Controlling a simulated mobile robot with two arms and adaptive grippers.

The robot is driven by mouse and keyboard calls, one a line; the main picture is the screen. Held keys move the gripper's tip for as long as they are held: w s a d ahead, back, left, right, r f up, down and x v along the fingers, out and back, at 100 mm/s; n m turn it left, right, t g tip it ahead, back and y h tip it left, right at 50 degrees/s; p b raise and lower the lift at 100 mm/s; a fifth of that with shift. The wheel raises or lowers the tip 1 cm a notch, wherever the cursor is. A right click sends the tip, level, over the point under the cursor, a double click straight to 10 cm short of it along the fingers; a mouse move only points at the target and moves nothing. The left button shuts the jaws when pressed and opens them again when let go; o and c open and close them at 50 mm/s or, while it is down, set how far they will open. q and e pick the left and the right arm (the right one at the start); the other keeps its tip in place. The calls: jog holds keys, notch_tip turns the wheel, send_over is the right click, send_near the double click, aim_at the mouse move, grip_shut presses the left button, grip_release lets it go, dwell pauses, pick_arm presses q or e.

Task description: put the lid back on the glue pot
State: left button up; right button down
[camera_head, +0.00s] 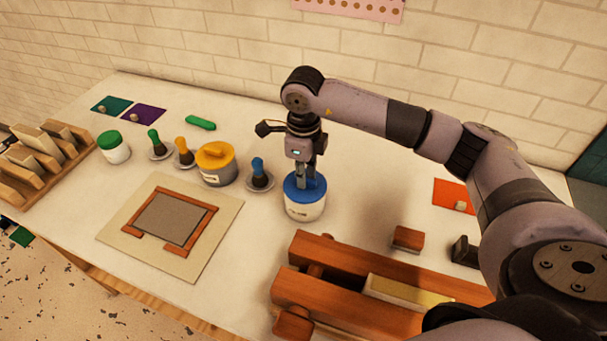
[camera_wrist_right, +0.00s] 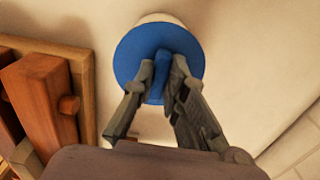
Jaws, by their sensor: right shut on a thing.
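A white pot (camera_head: 304,210) with a small label stands on the table right of centre in the head view. A blue lid (camera_head: 311,190) is at its mouth and looks level; I cannot tell whether it is fully seated or slightly above the rim. My right gripper (camera_head: 303,181) points down from above and is shut on the lid's upright handle. In the right wrist view my right gripper (camera_wrist_right: 161,82) pinches the blue handle between its fingers, with the blue lid (camera_wrist_right: 130,55) below and the pot's pale edge (camera_wrist_right: 160,17) showing past it. My left gripper is not in view.
A blue-handled brush (camera_head: 258,172) stands in a dish just left of the pot. Further left are a yellow-lidded pot (camera_head: 216,163) and a green-lidded pot (camera_head: 114,148). A wooden clamp (camera_head: 345,300) lies in front, with a small wooden block (camera_head: 408,238) nearby.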

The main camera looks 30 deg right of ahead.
dwell(0.4)
jog(key=c, duration=1.5)
grip_release()
jog(key=shift+c, duration=0.2)
jog(key=shift+o, duration=0.5)
jog(key=o, duration=0.4)
jog(key=shift+r+p, duration=1.85)
jog(key=shift+r, duration=1.7)
jog(key=shift+c, duration=0.3)
grip_shut()
